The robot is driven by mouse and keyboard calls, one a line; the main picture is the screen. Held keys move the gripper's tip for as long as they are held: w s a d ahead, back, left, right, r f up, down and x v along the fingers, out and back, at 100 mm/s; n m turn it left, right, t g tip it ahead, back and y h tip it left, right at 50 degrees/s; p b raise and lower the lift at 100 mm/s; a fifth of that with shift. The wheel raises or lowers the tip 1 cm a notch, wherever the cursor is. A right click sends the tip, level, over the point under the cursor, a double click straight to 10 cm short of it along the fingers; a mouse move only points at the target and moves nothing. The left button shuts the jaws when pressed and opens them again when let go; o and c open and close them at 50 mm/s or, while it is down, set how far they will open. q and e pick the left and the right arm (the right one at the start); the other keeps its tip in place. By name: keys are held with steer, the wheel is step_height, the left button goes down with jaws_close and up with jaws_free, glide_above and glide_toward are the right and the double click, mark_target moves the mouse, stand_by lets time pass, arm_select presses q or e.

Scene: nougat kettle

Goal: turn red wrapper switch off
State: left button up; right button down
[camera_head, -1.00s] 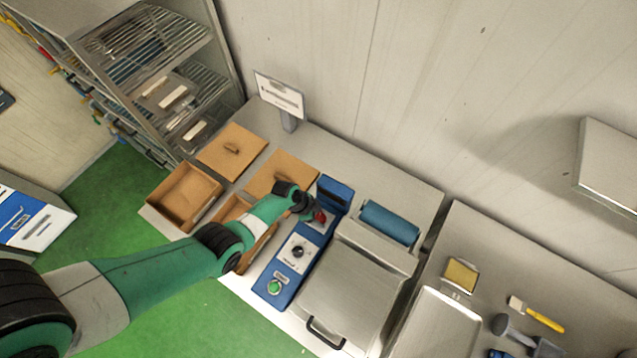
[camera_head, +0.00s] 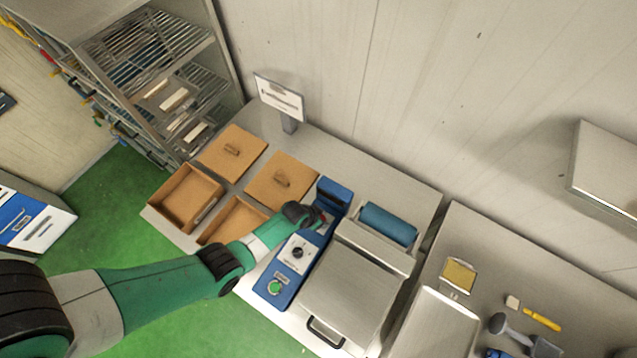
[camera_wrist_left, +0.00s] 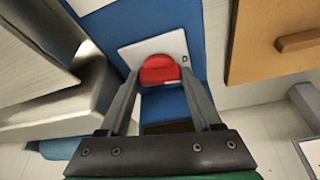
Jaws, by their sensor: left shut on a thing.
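The red wrapper switch (camera_wrist_left: 160,68) is a red knob on a white plate (camera_wrist_left: 150,46) on the blue control panel (camera_head: 270,289). In the left wrist view my left gripper (camera_wrist_left: 160,78) has a finger on each side of the knob and is shut on it. In the head view only a little red of the switch (camera_head: 324,218) shows past my left gripper (camera_head: 314,217), which hides most of it. A black dial (camera_head: 298,252) and a green button (camera_head: 274,287) sit lower on the same panel. My right gripper is not in view.
A metal machine with a hinged lid (camera_head: 345,290) and a blue roll (camera_head: 389,223) stands right of the panel. Open brown boxes (camera_head: 186,198) and lids (camera_head: 282,180) lie to the left. A small sign (camera_head: 279,97) stands behind.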

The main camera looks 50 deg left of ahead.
arm_select(q)
steer(key=shift+d+n+y, duration=0.1)
steer(key=shift+n+y, duration=0.3)
steer(key=shift+n, duration=0.8)
steer(key=o, duration=1.4)
